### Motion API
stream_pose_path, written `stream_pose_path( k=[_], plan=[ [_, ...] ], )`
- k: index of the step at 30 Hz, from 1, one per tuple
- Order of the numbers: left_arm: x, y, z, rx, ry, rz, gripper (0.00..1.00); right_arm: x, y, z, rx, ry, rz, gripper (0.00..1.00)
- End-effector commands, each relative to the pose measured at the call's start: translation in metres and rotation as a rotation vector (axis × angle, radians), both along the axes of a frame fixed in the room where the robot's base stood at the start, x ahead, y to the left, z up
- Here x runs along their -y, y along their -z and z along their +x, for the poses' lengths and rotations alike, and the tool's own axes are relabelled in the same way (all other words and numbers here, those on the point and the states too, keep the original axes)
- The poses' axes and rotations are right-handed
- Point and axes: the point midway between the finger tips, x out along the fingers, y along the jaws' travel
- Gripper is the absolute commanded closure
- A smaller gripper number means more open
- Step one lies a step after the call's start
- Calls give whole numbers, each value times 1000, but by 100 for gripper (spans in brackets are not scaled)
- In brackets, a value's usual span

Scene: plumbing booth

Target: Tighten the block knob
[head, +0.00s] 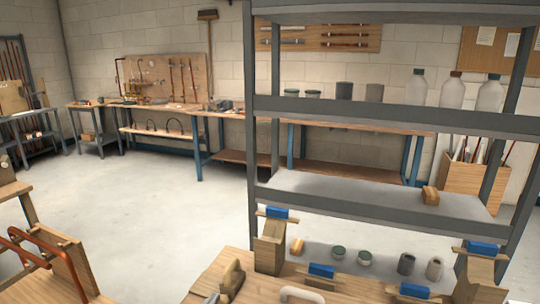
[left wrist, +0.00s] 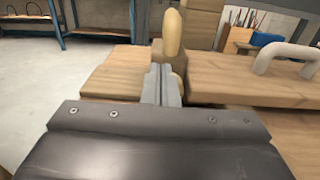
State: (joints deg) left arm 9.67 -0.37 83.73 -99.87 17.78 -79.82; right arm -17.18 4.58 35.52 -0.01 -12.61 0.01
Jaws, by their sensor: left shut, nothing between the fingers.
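In the head view only a small grey bit of my left gripper (head: 212,298) shows at the bottom edge, beside the knob. The knob's foot is partly hidden by the fingers in the wrist view. My right gripper is not in view.
A white handle (head: 301,294) rises from the wooden bench (head: 258,287) right of the knob. Posts with blue pads (head: 278,212) stand on the bench. A grey metal shelf (head: 370,118) with bottles rises behind. Open floor (head: 140,215) lies to the left.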

Motion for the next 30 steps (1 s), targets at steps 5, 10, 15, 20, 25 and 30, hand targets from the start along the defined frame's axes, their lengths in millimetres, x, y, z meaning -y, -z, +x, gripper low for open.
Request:
stream_pose_path(
  k=[5,10,15,20,25,30],
  plan=[
    [1,3,0,0,0,-1,100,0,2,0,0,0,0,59],
    [2,4,-1,-1,0,-1,100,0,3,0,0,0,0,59],
    [2,5,-1,-3,0,0,100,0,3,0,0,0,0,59],
    [4,4,-2,-5,0,1,100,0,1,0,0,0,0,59],
    [7,4,-4,-6,1,1,100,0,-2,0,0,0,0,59],
    [12,4,-6,-6,1,0,100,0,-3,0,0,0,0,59]
  ],
)
